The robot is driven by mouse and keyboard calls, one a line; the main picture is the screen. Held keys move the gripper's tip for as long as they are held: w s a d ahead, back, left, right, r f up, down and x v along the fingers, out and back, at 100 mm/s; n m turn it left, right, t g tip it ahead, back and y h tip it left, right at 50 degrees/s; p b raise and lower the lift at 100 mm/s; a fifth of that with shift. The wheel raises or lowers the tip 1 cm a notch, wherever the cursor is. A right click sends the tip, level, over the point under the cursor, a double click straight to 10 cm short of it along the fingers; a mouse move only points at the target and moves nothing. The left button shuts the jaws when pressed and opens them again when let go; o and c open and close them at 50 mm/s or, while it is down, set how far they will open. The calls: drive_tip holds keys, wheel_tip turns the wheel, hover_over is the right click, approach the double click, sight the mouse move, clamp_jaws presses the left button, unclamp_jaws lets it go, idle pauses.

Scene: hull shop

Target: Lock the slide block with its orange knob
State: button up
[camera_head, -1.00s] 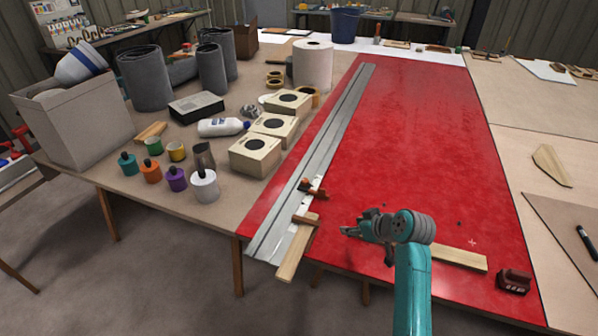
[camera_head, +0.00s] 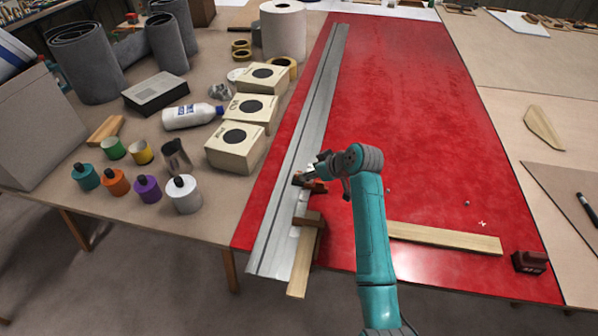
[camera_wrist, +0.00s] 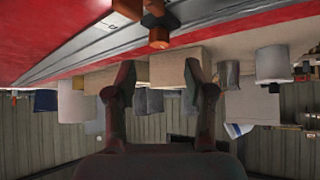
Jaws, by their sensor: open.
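The slide block (camera_head: 316,187) is small and dark orange-brown and sits on the long grey metal rail (camera_head: 318,105) near its front end. In the head view my gripper (camera_head: 310,172) is right at the block and hides part of it. In the wrist view, which looks upside down, the block (camera_wrist: 133,8) is at the top and its orange knob (camera_wrist: 159,38) sticks out toward the jaws. My gripper (camera_wrist: 158,75) is open, with the knob ahead of the gap between the fingertips and not visibly held. The knob's exact distance from the fingers is hard to judge.
A wooden strip (camera_head: 302,270) with a brown clamp-like piece (camera_head: 306,218) lies at the rail's front end. A loose board (camera_head: 445,238) and a dark red block (camera_head: 529,262) lie at right. The red surface (camera_head: 420,110) beyond is mostly clear.

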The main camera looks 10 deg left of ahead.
drive_tip(key=x, duration=0.7)
drive_tip(key=shift+d, duration=0.1)
clamp_jaws()
